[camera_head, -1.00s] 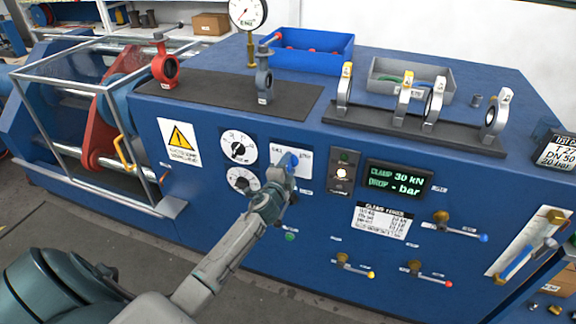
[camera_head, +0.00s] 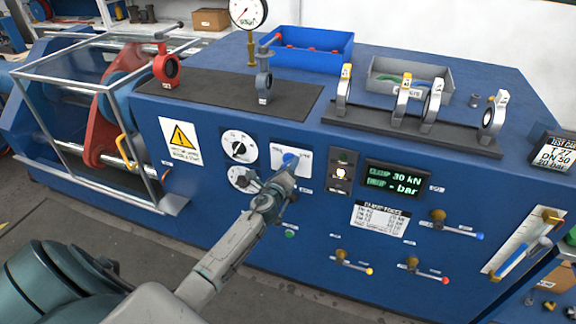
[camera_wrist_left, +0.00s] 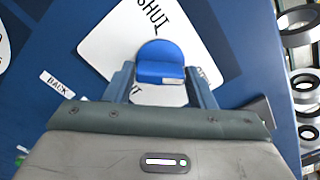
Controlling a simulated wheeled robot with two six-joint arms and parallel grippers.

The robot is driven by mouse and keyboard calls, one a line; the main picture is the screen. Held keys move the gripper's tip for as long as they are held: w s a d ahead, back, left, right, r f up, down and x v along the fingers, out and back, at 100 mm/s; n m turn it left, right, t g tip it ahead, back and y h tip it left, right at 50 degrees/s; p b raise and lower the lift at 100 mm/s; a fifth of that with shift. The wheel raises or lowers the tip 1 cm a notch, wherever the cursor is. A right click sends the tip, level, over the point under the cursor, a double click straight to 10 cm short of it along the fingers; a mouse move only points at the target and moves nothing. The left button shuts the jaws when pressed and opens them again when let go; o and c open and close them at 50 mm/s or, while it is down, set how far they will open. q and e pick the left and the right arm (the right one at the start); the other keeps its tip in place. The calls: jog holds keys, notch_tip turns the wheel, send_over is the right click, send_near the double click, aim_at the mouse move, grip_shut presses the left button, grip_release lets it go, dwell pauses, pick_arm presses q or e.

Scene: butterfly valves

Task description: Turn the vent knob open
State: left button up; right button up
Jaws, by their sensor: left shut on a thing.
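A blue knob (camera_head: 290,160) sits on a white label plate (camera_head: 306,163) on the front of the blue test bench. In the left wrist view the knob (camera_wrist_left: 160,60) has a round blue face with a pale mark at its lower edge. The plate (camera_wrist_left: 115,45) reads "SHUT" above it. My left gripper (camera_head: 286,174) comes up from below and is shut on the blue knob, one finger on each side in the wrist view (camera_wrist_left: 160,83). The fingers hide the knob's lower part. My right gripper is not in view.
Two white dials (camera_head: 238,147) are left of the plate; the lower one is partly hidden. A display (camera_head: 396,180) and several levers (camera_head: 458,230) are to the right. Valve bodies (camera_head: 433,104) stand on top. A clear-panelled guard (camera_head: 75,75) is at the left.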

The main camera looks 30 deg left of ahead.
pick_arm(q)
jog(key=shift+f+m+p, duration=0.15)
jog(key=shift+m+p, duration=0.15)
jog(key=shift+m, duration=1.3)
jog(key=o, duration=0.8)
jog(key=shift+o, duration=0.2)
jog(key=v, duration=1.1)
jog(key=shift+b, duration=0.35)
jog(key=shift+w, duration=0.1)
